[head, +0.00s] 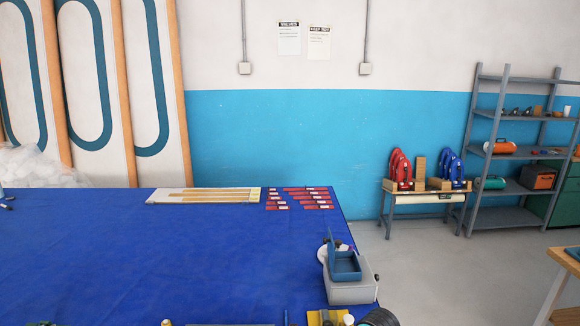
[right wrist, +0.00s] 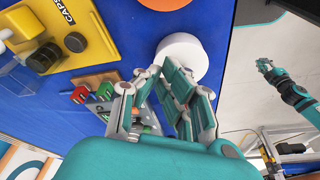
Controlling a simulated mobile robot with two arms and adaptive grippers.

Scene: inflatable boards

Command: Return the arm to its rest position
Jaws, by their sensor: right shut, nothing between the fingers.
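My right gripper (right wrist: 178,75) shows in the right wrist view with its teal and grey fingers shut and empty. Its fingertips appear in front of a white round roll (right wrist: 190,48) on the blue table cover; the gap to it cannot be judged. A small teal and black arm with a gripper (right wrist: 265,65) shows at the right of that view, over the pale floor. It looks like my left one, but too small to tell if open. Neither gripper can be clearly made out in the head view.
A blue-covered table (head: 120,240) carries a grey box with a blue bin (head: 350,290), red packets (head: 310,203) and a board with strips (head: 205,196). A yellow caps tray (right wrist: 85,40) sits left of my right gripper. A shelf (head: 490,150) stands back right.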

